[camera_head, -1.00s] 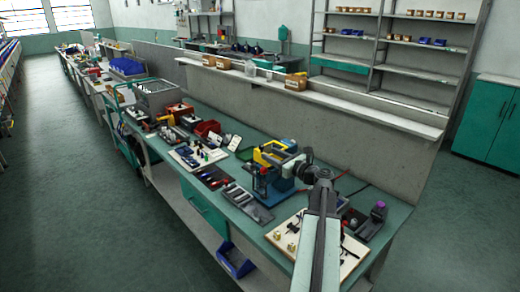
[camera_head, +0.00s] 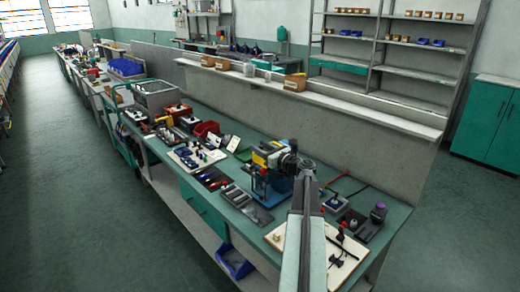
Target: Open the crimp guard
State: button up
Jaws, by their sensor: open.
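The crimp machine stands on the green bench at centre, with a yellow upper part (camera_head: 260,159) and a blue, see-through guard (camera_head: 268,187) at its front. The guard seems to be down over the front, though it is small and partly hidden. My arm reaches up from the bottom of the picture, and my gripper (camera_head: 274,154) is at the top of the machine, in front of or over the yellow part. The gripper is open and nothing shows between its fingers. I cannot tell whether it touches the machine or the guard.
A pale board (camera_head: 340,262) with small parts lies right of my arm. A dark device with a purple top (camera_head: 377,214) stands near the right end. A dark tray (camera_head: 246,203) and a red bin (camera_head: 205,130) are to the left. A low wall with a shelf (camera_head: 330,98) runs behind.

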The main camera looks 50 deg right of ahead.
grip_shut()
dwell(1.2)
